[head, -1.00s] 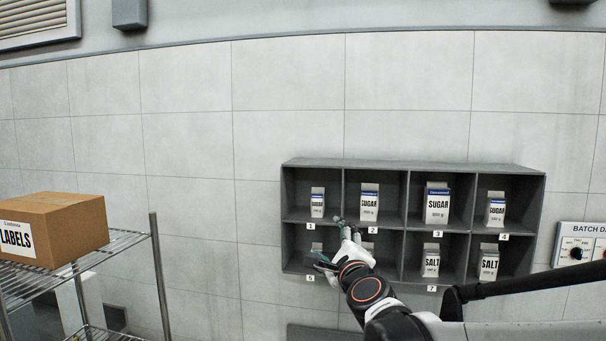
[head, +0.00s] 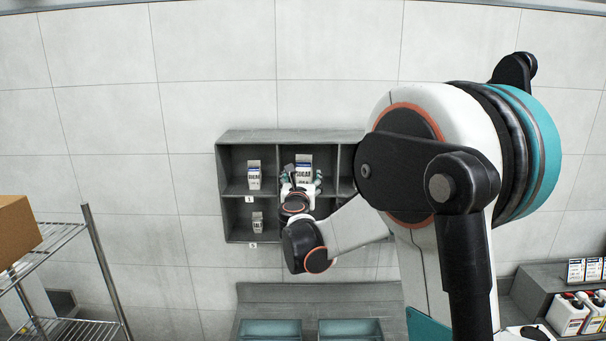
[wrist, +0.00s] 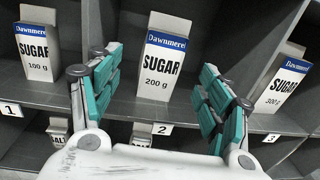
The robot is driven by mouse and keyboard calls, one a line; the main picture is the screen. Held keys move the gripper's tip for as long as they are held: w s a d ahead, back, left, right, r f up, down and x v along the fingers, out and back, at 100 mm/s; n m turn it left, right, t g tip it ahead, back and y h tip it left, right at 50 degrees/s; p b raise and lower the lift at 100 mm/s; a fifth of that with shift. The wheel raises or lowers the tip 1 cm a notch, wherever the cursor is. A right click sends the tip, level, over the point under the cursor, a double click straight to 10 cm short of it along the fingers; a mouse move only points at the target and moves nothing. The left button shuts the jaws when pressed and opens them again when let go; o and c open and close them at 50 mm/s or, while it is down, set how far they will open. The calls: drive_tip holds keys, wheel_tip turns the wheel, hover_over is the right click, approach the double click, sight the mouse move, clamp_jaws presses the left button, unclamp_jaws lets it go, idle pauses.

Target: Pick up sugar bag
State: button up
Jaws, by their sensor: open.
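A white sugar bag with a blue band, marked 200 g, stands upright in the upper compartment labelled 2, in the head view (head: 304,168) and in the wrist view (wrist: 164,62). My gripper (wrist: 157,85) is open, its teal-padded fingers spread to either side of this bag's outline. In the head view my gripper (head: 303,180) is in front of compartment 2 and covers the bag's lower part. I cannot tell how far the fingertips reach along the bag. No contact is visible.
The grey shelf (head: 290,136) has dividers beside the bag. A 100 g sugar bag (wrist: 38,52) stands at left, a 300 g one (wrist: 284,84) at right. Smaller bags sit below. A wire rack (head: 100,270) stands left, teal trays (head: 270,330) below.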

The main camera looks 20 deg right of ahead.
sight(303, 174)
drive_tip(key=shift+p+x, duration=0.55)
drive_tip(key=shift+x, duration=2.85)
drive_tip(key=shift+s, duration=0.1)
drive_tip(key=shift+c, duration=0.2)
drive_tip(key=c, duration=1.3)
